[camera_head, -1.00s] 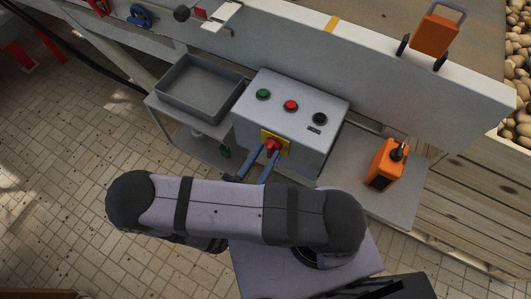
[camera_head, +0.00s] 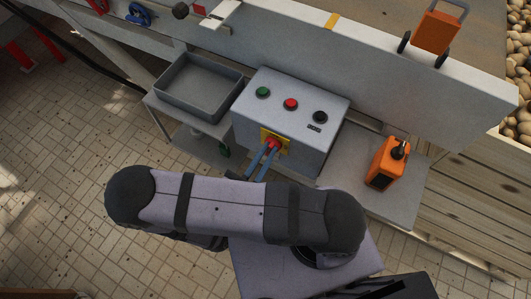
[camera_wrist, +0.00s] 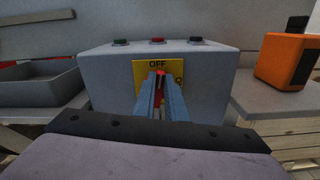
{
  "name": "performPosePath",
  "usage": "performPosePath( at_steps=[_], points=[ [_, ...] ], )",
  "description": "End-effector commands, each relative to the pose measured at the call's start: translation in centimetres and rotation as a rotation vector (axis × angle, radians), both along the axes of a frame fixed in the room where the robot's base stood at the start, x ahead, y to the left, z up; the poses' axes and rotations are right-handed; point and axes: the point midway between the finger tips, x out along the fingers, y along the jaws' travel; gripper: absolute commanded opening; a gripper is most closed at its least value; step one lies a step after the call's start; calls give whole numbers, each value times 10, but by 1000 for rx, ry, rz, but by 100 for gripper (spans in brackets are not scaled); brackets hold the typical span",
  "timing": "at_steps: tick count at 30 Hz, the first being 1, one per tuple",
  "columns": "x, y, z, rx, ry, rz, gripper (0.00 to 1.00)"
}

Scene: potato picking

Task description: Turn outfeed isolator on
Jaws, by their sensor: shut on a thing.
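The outfeed isolator is a red rotary handle (camera_head: 274,143) on a yellow plate (camera_head: 287,149) on the front of a grey control box (camera_head: 311,158). In the wrist view the yellow plate (camera_wrist: 141,69) reads OFF at its top, and the red handle (camera_wrist: 160,77) shows between my fingers. My gripper (camera_head: 269,148) has its two blue fingers closed in on the handle from both sides. The gripper also shows in the wrist view (camera_wrist: 160,80), shut on the handle. The fingers hide most of the handle, and the rest of the plate's lettering is partly covered.
Green (camera_head: 263,92), red (camera_head: 291,104) and black (camera_head: 320,117) buttons sit on top of the box. A grey tray (camera_head: 164,96) stands left of the box. An orange handheld device (camera_head: 382,165) stands to the right. A white conveyor wall (camera_head: 440,105) runs behind.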

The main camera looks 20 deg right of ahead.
Motion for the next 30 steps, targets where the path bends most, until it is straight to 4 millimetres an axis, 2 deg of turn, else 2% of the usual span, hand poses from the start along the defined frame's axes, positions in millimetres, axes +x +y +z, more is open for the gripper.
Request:
performPosePath(
  at_steps=[5, 13, 14, 15, 16, 30],
  points=[
    [-1, -1, -1, 62, -60, 0, 0],
    [-1, -1, -1, 64, -63, 0, 0],
    [-1, -1, -1, 64, -63, 0, 16],
    [-1, -1, -1, 64, -62, 0, 25],
    [-1, -1, -1, 64, -62, 0, 30],
    [-1, -1, 0, 39, -39, 0, 30]
  ],
)
